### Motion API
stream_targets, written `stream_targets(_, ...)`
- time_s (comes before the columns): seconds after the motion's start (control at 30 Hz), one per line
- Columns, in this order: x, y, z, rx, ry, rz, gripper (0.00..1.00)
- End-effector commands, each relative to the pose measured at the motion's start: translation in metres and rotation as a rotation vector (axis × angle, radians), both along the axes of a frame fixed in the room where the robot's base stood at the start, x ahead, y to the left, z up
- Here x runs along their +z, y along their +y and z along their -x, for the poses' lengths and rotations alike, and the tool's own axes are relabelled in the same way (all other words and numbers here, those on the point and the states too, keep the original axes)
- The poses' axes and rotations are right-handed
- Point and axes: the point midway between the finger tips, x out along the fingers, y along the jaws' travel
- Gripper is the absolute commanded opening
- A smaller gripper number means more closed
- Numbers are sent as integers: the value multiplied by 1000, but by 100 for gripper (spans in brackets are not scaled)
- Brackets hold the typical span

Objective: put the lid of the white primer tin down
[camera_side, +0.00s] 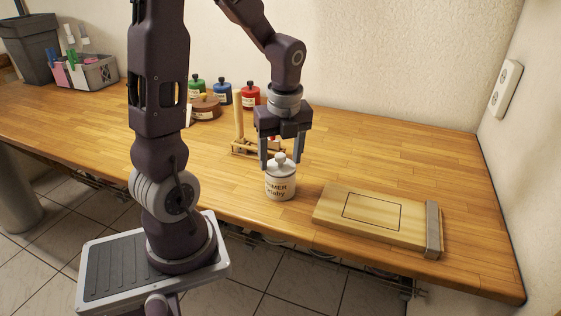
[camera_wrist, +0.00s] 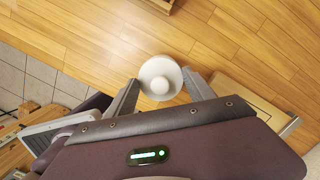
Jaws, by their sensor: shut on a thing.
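The white primer tin (camera_side: 281,187), with dark lettering on its side, stands upright near the table's front edge. Its white round lid (camera_side: 281,169) with a knob is at the top of the tin; I cannot tell whether a small gap lies between them. In the wrist view the lid (camera_wrist: 150,69) hides most of the tin below. My gripper (camera_side: 281,164) points straight down, its two fingers on either side of the lid and shut on it. The fingers also show at both sides of the lid in the wrist view (camera_wrist: 161,84).
A wooden board (camera_side: 330,208) with a dark outlined rectangle and a grey end strip lies to the right, its top clear. A small wooden rack (camera_side: 239,128) stands behind the gripper. Green (camera_side: 197,88), blue (camera_side: 222,95) and red (camera_side: 250,97) jars stand farther back. The table's back right is bare.

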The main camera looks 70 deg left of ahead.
Motion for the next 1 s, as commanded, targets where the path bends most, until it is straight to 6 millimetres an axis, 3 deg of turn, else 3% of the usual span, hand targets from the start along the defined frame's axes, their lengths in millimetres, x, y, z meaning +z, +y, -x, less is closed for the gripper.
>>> stream_targets(0.3, 74, 0, -1, 0, -7, -3, 23)
stream_targets(0.47, 92, 5, 2, 60, -4, 3, 23)
stream_targets(0.57, 88, 18, 12, 242, -3, 14, 23)
stream_targets(0.9, 47, 76, 75, 1310, -3, 19, 23)
stream_targets(1.0, 40, 84, 89, 1524, 0, 8, 23)
